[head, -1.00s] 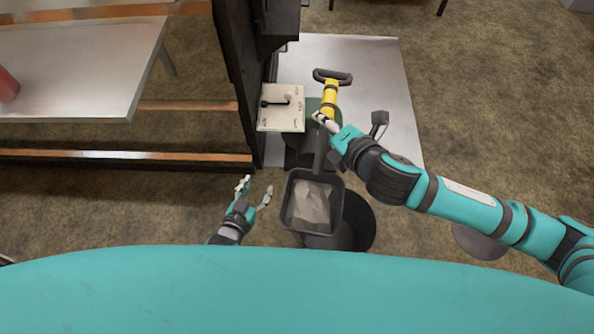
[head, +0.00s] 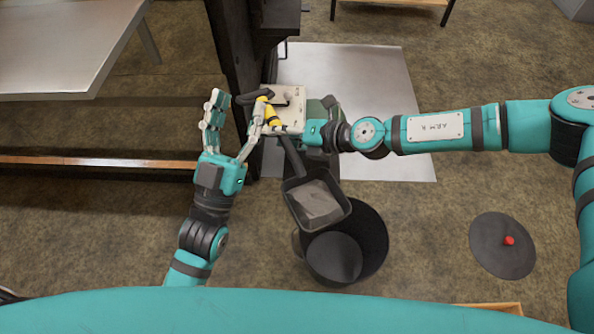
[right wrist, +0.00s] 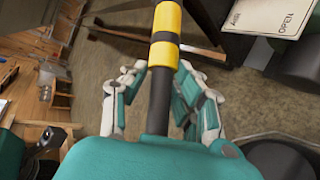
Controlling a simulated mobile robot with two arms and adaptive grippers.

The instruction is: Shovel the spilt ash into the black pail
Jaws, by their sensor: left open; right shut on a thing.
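The shovel has a black pan (head: 318,204) holding a heap of grey ash (head: 313,200), a dark shaft, a yellow grip and a black end handle. My right gripper (head: 278,130) is shut on the shovel; the yellow grip (right wrist: 166,35) also shows in the right wrist view, between its fingers. The pan is over the far left rim of the black pail (head: 374,243), partly covering it. I cannot tell whether they touch. My left gripper (head: 236,120) is open and empty, just left of the shovel's yellow grip.
A dark round lid (head: 490,255) with a red knob lies on the floor at right. A grey metal floor plate (head: 380,85) lies beyond, beside the dark evaporator frame (head: 233,70). A metal table (head: 60,50) stands at upper left.

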